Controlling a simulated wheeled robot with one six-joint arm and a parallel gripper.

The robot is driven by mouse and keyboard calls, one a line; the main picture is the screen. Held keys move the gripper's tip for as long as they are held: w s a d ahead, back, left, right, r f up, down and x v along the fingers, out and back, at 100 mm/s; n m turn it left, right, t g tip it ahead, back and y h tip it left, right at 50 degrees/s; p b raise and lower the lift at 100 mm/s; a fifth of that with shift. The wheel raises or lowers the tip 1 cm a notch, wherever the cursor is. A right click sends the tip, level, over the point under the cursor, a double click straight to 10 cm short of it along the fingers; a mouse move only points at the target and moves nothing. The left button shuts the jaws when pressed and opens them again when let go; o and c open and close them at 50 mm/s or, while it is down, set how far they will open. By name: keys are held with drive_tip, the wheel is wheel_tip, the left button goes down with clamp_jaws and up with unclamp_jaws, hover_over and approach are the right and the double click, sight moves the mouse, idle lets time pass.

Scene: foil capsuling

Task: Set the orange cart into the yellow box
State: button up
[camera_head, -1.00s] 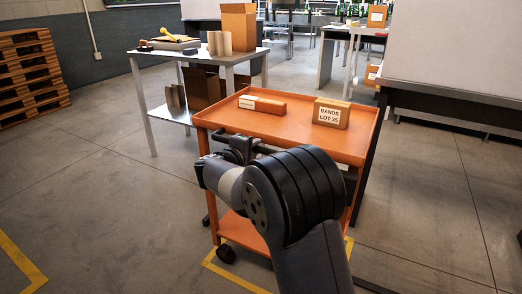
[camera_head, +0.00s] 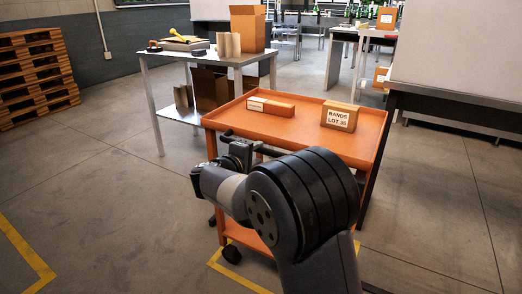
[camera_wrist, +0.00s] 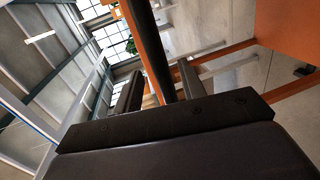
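The orange cart (camera_head: 300,133) stands ahead of me, with an orange tray top and a lower shelf (camera_head: 246,232). Its dark handle bar (camera_wrist: 150,45) passes between the two fingers of my gripper (camera_wrist: 158,80) in the wrist view. The fingers lie close to the bar on both sides; I cannot tell whether they press on it. In the head view my gripper (camera_head: 240,150) is at the cart's near edge, partly hidden by my arm. Yellow floor lines (camera_head: 240,281) show around the cart's near base; my arm hides much of them. Another yellow line (camera_head: 28,252) lies at the left.
An orange box (camera_head: 271,107) and a box labelled BANDS (camera_head: 339,117) lie on the cart. A metal table (camera_head: 147,90) with boxes stands behind it to the left. Wooden pallets (camera_head: 35,75) are far left. A dark-framed bench (camera_head: 460,99) is at right. Left floor is open.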

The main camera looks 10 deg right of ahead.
sight(272, 154)
drive_tip(key=v, duration=0.6)
drive_tip(key=shift+s+a+p, duration=0.25)
drive_tip(key=shift+s+p, duration=0.05)
drive_tip(key=shift+p, duration=0.1)
drive_tip(key=shift+w, duration=0.1)
drive_tip(key=b+x, duration=0.1)
drive_tip(key=x, duration=1)
drive_tip(key=shift+d+b, duration=0.25)
drive_tip(key=shift+b, duration=0.15)
drive_tip(key=shift+s+d+r, duration=0.15)
drive_tip(key=shift+s+d, duration=0.65)
drive_tip(key=shift+s, duration=0.1)
drive_tip(key=shift+s+d, duration=0.45)
drive_tip(key=shift+d, duration=0.15)
drive_tip(key=shift+w+a, duration=0.1)
